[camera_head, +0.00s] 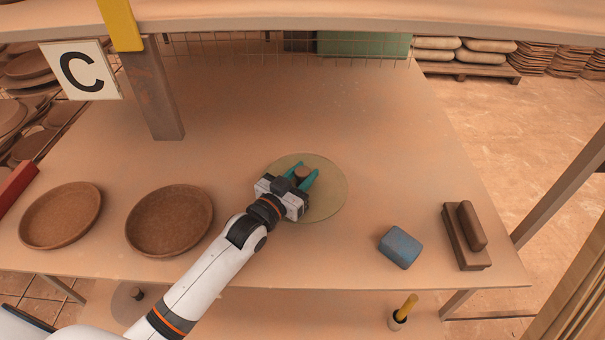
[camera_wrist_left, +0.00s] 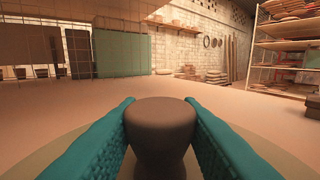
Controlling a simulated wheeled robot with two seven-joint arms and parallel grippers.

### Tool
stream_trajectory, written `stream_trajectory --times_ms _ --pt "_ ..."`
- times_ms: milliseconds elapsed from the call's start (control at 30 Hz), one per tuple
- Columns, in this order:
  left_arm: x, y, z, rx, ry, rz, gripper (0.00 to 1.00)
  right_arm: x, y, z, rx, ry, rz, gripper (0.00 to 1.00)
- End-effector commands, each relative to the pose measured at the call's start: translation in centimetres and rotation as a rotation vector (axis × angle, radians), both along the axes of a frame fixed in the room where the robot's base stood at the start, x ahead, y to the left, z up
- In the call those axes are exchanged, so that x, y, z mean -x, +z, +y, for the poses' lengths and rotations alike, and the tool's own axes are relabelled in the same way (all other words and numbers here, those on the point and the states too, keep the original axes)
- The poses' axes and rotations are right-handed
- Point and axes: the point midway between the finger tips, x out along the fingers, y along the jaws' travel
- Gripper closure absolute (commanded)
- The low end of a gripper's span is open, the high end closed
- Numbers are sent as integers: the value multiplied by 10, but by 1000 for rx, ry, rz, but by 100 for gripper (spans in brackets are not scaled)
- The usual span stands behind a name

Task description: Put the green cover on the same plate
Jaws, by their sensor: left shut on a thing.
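The green cover (camera_head: 330,190) is a round, see-through greenish disc with a brown knob, right of the middle of the table. My left gripper (camera_head: 302,176) is shut on the knob, with one teal finger on each side. In the left wrist view the brown knob (camera_wrist_left: 160,125) stands between the fingers, and the cover's rim (camera_wrist_left: 50,150) shows below. I cannot tell whether the disc touches the table. Two empty round brown plates lie to the left: a nearer one (camera_head: 169,221) and a far-left one (camera_head: 61,216). My right gripper is not in view.
A blue block (camera_head: 400,247) and a brown block with a handle (camera_head: 466,236) lie at the table's right. A post (camera_head: 156,95) with a "C" sign (camera_head: 81,70) stands behind the plates. A clear disc with a knob (camera_head: 135,294) lies on the lower shelf.

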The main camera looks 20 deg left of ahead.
Motion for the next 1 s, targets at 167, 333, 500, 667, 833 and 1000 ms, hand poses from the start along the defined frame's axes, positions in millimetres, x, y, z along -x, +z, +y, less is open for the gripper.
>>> stream_trajectory --times_ms 167,333,500,667,833,1000 --pt "0 -2 0 1 0 -2 96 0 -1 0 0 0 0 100" --pt "0 -2 0 0 0 0 47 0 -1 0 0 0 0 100" --pt "0 -2 0 0 0 0 46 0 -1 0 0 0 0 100" --pt "0 1 0 0 0 0 46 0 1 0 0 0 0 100" --pt "19 -2 6 -1 0 4 46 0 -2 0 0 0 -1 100" --pt "54 -2 17 -1 0 4 46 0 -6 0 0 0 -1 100"
